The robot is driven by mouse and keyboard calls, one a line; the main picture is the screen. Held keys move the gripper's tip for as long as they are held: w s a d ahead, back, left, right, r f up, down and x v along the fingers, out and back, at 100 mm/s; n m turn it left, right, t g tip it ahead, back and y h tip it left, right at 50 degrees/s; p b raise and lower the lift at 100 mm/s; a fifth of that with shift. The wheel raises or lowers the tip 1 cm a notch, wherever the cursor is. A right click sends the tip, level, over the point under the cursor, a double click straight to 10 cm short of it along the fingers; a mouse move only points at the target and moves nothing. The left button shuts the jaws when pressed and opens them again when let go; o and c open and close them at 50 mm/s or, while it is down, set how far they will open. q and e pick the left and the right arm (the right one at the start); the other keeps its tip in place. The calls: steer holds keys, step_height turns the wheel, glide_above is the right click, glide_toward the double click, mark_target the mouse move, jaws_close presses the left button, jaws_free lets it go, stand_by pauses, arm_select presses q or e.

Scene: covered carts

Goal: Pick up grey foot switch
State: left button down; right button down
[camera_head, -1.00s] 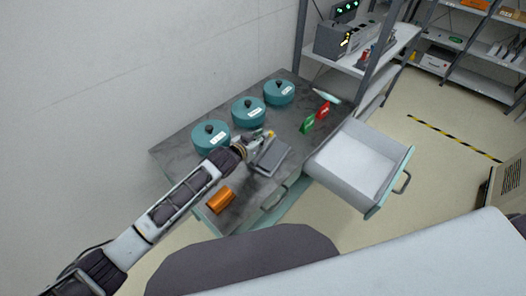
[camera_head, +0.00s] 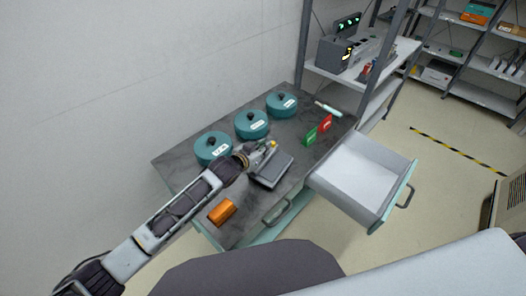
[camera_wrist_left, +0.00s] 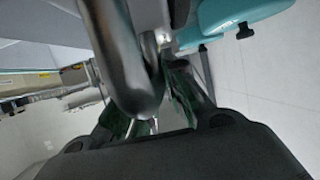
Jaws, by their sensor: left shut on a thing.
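The grey foot switch (camera_head: 271,170) is at the middle of the dark cart top, near its front edge. My left gripper (camera_head: 265,149) reaches it from the left and is shut on its far upper side. I cannot tell whether the switch touches the cart top. In the left wrist view a grey, rounded metallic part of the switch (camera_wrist_left: 125,55) sits between the fingers (camera_wrist_left: 155,105) and hides part of them. My right gripper is not in view.
Three teal lidded pots (camera_head: 251,125) stand along the wall side. An orange block (camera_head: 222,211) lies at the near left corner. Green (camera_head: 311,136) and red (camera_head: 325,123) cards stand to the right. An open, empty white drawer (camera_head: 361,173) juts out at the right.

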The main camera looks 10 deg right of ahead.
arm_select(q)
step_height(320, 180, up, 9)
stand_by(0.5)
